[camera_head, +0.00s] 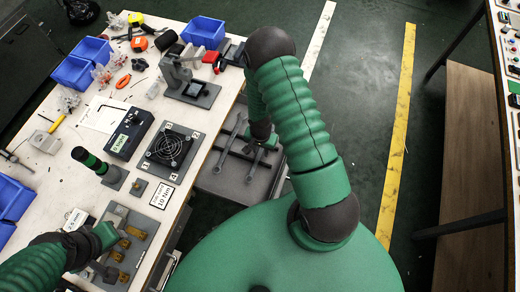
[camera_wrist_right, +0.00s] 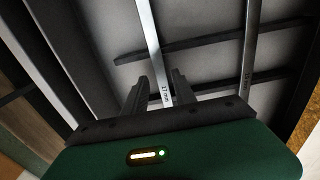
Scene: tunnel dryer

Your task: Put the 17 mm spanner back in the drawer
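The drawer (camera_head: 205,181) is pulled out beside the bench, with dark cross bars (camera_wrist_right: 215,40) inside. The 17 mm spanner (camera_wrist_right: 150,35), a silver bar labelled "17 mm", lies across the bars in the right wrist view. My right gripper (camera_wrist_right: 160,78) is over the drawer, with a finger on each side of this spanner's handle and small gaps showing. A second spanner (camera_wrist_right: 250,45) lies to its right. In the head view, my right gripper (camera_head: 254,147) partly hides the drawer's contents. My left gripper (camera_head: 108,250) is over the bench near brass parts; its fingers are unclear.
The bench holds a fan unit (camera_head: 172,148), a black meter box (camera_head: 130,133), blue bins (camera_head: 203,32) and a fixture plate (camera_head: 140,219) with brass fittings. A wooden-shelved stand (camera_head: 470,180) is at the right. The floor beyond the drawer is clear, with a yellow line (camera_head: 398,140).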

